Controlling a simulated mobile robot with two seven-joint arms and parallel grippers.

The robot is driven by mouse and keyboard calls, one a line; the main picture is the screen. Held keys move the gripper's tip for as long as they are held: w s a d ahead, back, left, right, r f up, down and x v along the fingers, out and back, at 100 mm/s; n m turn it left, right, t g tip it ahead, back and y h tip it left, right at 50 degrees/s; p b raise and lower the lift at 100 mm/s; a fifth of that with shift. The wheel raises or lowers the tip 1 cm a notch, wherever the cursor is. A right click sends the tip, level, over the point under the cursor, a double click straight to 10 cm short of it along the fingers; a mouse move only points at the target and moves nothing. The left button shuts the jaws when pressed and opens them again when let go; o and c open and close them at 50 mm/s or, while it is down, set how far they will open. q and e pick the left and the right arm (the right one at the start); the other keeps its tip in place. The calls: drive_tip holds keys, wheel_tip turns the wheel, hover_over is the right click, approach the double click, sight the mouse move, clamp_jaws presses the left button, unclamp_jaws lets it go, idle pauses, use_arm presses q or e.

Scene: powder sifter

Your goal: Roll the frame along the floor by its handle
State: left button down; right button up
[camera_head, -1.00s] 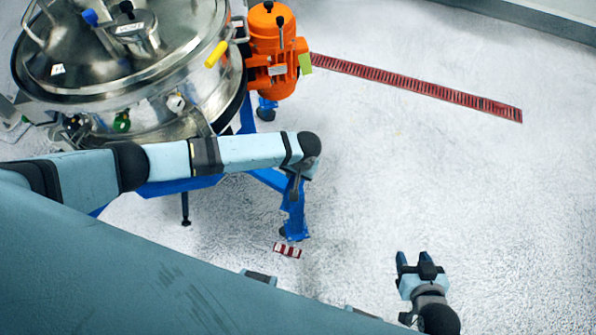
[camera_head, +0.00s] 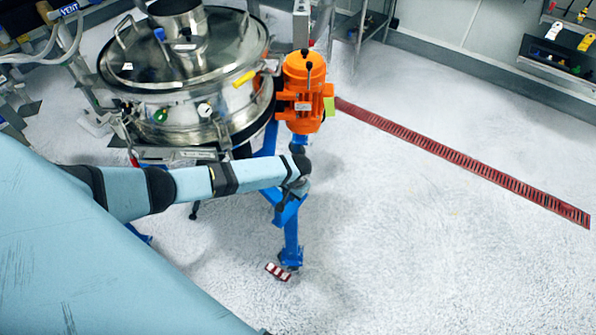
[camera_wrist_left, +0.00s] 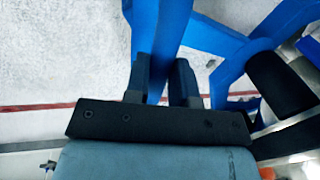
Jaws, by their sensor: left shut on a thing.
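The blue frame (camera_head: 291,237) stands on the pale floor and carries the round steel sifter vessel (camera_head: 185,85) and an orange motor (camera_head: 304,92). A red-and-white brake lever (camera_head: 277,272) shows at the foot of the frame's front leg. My left gripper (camera_head: 287,203) is at the frame's upright blue bar, below the motor. In the left wrist view, my left gripper (camera_wrist_left: 162,78) has its two dark fingers on either side of the blue bar (camera_wrist_left: 160,35), shut on it. The far ends of the fingers are partly hidden. My right gripper is out of view.
A red floor drain grate (camera_head: 460,160) runs diagonally right of the motor. The floor to the right and front is clear. A grey wall base (camera_head: 490,75) edges the back, with a tool shelf (camera_head: 560,60) at the upper right. A metal rack (camera_head: 365,25) stands behind.

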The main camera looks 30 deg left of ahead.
use_arm(q)
drive_tip(key=shift+a, duration=1.5)
drive_tip(key=c, duration=1)
unclamp_jaws()
drive_tip(key=shift+o, duration=0.2)
drive_tip(key=shift+d, duration=0.2)
drive_tip(key=shift+r, duration=0.15)
wheel_tip(320, 180, up, 13)
drive_tip(key=d, duration=0.2)
drive_tip(key=shift+d+r, duration=0.15)
drive_tip(key=shift+d, duration=0.2)
